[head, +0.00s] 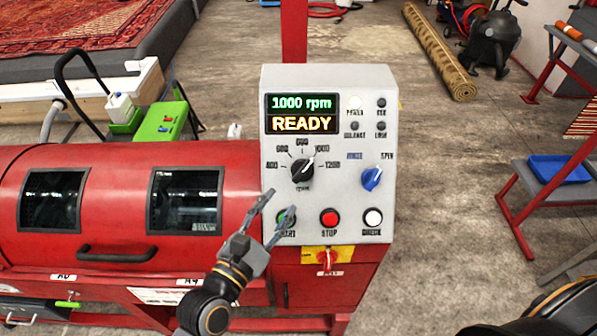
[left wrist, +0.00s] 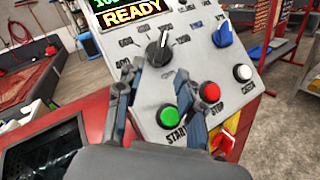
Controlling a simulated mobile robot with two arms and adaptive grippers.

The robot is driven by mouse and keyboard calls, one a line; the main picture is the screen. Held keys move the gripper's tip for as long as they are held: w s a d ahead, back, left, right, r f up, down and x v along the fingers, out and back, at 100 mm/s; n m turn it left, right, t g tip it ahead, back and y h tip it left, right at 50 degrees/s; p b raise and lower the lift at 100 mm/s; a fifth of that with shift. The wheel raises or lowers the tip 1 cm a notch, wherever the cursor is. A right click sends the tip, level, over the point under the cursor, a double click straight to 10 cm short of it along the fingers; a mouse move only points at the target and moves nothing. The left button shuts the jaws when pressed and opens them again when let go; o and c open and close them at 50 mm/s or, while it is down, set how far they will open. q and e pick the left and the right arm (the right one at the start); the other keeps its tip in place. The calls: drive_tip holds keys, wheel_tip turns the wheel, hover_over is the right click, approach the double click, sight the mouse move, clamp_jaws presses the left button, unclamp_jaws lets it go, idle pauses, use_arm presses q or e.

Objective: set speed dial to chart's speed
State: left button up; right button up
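The speed dial (head: 302,172) is a black knob on the grey control panel (head: 335,95), with a ring of speed marks around it. Its pointer is turned up and to the right, towards the 1000 mark. The display (head: 301,114) reads 1000 rpm and READY. My left gripper (head: 279,203) is open and empty, with its fingertips just below the dial and near the green START button. In the left wrist view the dial (left wrist: 159,48) shows beyond the two parted fingers (left wrist: 155,76). I cannot make out a speed chart. My right gripper is out of view.
A blue switch knob (head: 371,178) is right of the dial. A red STOP button (head: 330,217) and a white button (head: 373,217) sit below. The red drum machine (head: 115,155) stands left of the panel. A blue tray (head: 560,169) is on a rack at right.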

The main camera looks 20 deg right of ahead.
sight(301, 174)
use_arm(q)
drive_tip(key=p+x, duration=0.1)
drive_tip(key=x, duration=0.7)
drive_tip(key=shift+d, duration=0.15)
drive_tip(key=shift+w+d, duration=0.3)
drive_tip(key=shift+d+f, duration=0.1)
drive_tip(key=shift+c, duration=1)
clamp_jaws()
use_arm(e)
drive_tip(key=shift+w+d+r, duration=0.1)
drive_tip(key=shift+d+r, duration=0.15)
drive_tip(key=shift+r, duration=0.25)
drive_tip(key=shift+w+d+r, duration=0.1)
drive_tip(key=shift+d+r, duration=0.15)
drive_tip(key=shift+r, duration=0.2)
